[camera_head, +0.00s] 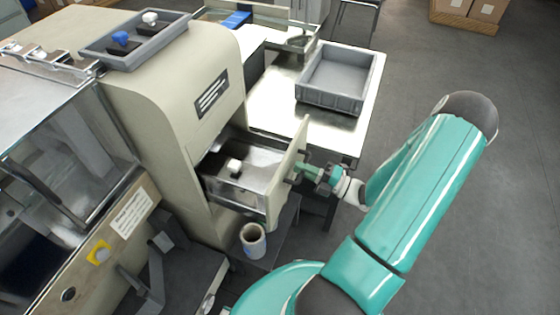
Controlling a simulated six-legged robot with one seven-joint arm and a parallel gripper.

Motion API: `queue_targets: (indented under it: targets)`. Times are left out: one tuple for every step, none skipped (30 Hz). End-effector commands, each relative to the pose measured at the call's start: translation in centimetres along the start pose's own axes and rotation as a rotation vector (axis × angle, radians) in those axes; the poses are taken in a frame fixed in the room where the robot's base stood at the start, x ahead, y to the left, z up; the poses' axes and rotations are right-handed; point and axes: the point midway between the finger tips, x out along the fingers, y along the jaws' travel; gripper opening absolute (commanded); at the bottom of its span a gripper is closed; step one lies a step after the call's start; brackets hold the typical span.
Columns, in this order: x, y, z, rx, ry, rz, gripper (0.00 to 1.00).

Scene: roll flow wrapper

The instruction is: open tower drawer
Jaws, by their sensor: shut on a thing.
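The tower (186,68) is a tall beige housing at the left centre, with a dark label on its side. Its drawer (237,178) is pulled out toward the right, so its metal inside shows, with a small white object (234,166) in it. The drawer's beige front panel (288,172) stands upright at the outer end. My gripper (300,170) is at the outer face of this panel, shut on the drawer handle, which the fingers mostly hide. My teal arm reaches in from the lower right.
A grey tray (74,44) with a blue and a white knob-like object sits on top of the tower. An empty grey bin (336,80) stands on the metal table (270,108) behind the drawer. A white cup-like roll (253,240) is below the drawer. Open floor (500,190) lies to the right.

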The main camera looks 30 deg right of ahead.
Motion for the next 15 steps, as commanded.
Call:
queue_targets:
  targets:
    - [-1.2, 0.2, 0.1, -0.002, -0.004, -0.002, 0.00]
    - [-1.9, 0.3, 0.1, -0.002, -0.003, -0.002, 0.00]
    - [-2.6, 0.5, 0.1, -0.002, -0.003, -0.001, 0.00]
    - [-3.1, 0.6, 0.1, -0.002, -0.003, -0.002, 0.00]
    - [-3.7, 0.7, 0.1, -0.002, -0.002, -0.002, 0.00]
    - [-4.3, 0.8, 0.1, -0.002, -0.002, -0.001, 0.00]
    - [-4.7, 0.9, 0.1, -0.002, -0.002, -0.001, 0.00]
    - [-5.1, 1.0, 0.1, -0.002, -0.002, -0.001, 0.00]
    - [-5.5, 1.1, 0.1, -0.002, -0.002, -0.001, 0.00]
    - [-5.8, 1.1, 0.1, -0.002, -0.001, 0.000, 0.00]
    - [-6.0, 1.2, 0.1, -0.002, -0.001, 0.000, 0.00]
    - [-6.3, 1.2, 0.1, -0.002, -0.001, 0.000, 0.00]
    - [-6.5, 1.2, 0.1, -0.002, -0.002, 0.000, 0.00]
    - [-6.6, 1.3, 0.1, -0.002, -0.002, 0.000, 0.00]
    - [-6.8, 1.3, 0.1, -0.002, -0.001, 0.000, 0.00]
